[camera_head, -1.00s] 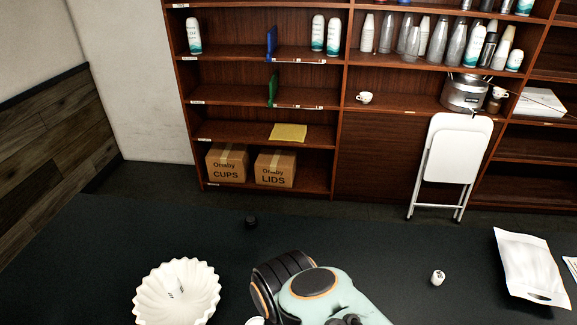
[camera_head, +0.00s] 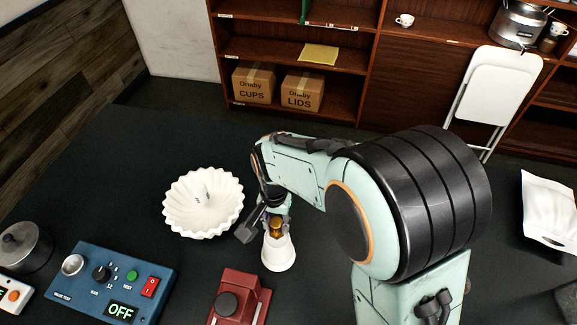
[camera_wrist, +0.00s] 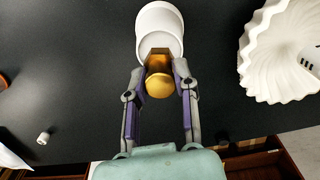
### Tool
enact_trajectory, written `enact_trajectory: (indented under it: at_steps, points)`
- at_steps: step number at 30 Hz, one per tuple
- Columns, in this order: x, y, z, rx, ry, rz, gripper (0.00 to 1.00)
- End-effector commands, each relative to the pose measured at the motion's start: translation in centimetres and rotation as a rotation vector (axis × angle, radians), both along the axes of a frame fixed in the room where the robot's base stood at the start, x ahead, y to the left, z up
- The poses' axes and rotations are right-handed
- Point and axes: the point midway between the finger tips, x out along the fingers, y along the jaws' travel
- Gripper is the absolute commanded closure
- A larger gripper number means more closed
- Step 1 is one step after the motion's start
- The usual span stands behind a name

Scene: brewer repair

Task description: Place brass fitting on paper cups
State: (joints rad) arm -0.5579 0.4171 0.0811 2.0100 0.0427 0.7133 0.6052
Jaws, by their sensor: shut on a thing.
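The brass fitting (camera_head: 276,227) is a small golden piece. In the wrist view the fitting (camera_wrist: 159,84) sits between the two fingers of my gripper (camera_wrist: 160,66), which is shut on it. In the head view my gripper (camera_head: 270,212) is partly hidden by its own links. The white paper cups (camera_head: 278,254) stand upside down on the dark table, directly below the fitting. In the wrist view the cups (camera_wrist: 158,20) show just beyond the fitting. I cannot tell whether the fitting touches their top.
A white fluted bowl (camera_head: 203,203) stands just left of my gripper. A blue control box (camera_head: 118,283) reading OFF and a red device (camera_head: 240,298) stand at the front. A metal canister (camera_head: 25,247) is at far left. The table behind the bowl is clear.

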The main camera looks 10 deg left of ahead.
Motion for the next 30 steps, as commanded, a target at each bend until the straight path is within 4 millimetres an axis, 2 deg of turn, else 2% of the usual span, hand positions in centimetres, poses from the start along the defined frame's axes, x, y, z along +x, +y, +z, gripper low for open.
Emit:
enact_trajectory:
  at_steps: [3,15,16,18,27,30]
  points:
    - [-0.1,0.0,-1.4,-0.001,0.002,0.0,1.0]
    - [-0.1,0.0,-1.8,0.0,0.0,0.0,1.0]
    - [-0.1,0.0,-1.9,0.0,0.0,0.0,0.7]
    - [-0.1,0.0,-1.8,0.001,0.0,0.0,0.48]
    - [-0.1,0.0,-1.8,0.001,-0.001,0.001,0.47]
    - [0.0,0.0,-1.1,0.002,-0.002,0.0,0.47]
